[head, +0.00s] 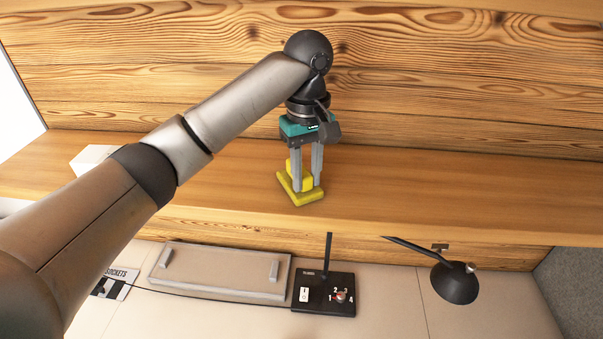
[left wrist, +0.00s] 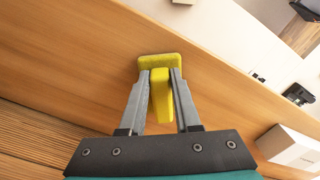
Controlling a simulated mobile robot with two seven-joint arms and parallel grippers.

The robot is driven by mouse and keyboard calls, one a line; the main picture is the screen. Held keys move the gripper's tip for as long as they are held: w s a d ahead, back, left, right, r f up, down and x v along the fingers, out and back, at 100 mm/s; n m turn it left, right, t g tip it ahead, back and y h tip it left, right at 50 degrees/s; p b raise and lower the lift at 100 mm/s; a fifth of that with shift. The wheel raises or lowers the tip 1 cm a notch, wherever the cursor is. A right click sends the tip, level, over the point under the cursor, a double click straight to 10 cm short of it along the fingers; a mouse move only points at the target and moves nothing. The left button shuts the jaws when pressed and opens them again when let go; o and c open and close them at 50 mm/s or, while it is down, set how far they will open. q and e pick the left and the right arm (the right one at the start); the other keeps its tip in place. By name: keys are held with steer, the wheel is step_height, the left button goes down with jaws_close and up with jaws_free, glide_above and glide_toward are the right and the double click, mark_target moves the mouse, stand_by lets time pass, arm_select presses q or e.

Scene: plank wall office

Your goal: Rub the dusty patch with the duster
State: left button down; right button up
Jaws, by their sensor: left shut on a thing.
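The yellow duster (head: 301,194) is at the wooden shelf in the head view, with a flat pad below and a raised grip above. My left gripper (head: 304,182) points down and is shut on the duster's grip. In the left wrist view, the duster (left wrist: 160,62) sits between the two grey fingers of my left gripper (left wrist: 160,85). The pad appears to be on or just above the shelf; I cannot tell which. I cannot make out a dusty patch in either view. My right gripper does not show.
The wooden shelf (head: 430,190) is clear to the right of the duster. A white box (head: 92,157) stands at its left, partly behind my arm. Below the shelf are a grey tray-like panel (head: 215,272), a black switch box (head: 323,293) and a black lamp (head: 455,283).

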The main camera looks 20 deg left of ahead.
arm_select(q)
steer(key=shift+s+a+r, duration=0.15)
steer(key=shift+s+a, duration=0.3)
steer(key=shift+a, duration=1.45)
steer(key=shift+s+a+r, duration=0.1)
steer(key=shift+s+a, duration=0.3)
steer(key=shift+a, duration=1.5)
steer(key=shift+s+a+r, duration=0.15)
steer(key=shift+s+a, duration=0.3)
steer(key=shift+a, duration=1.45)
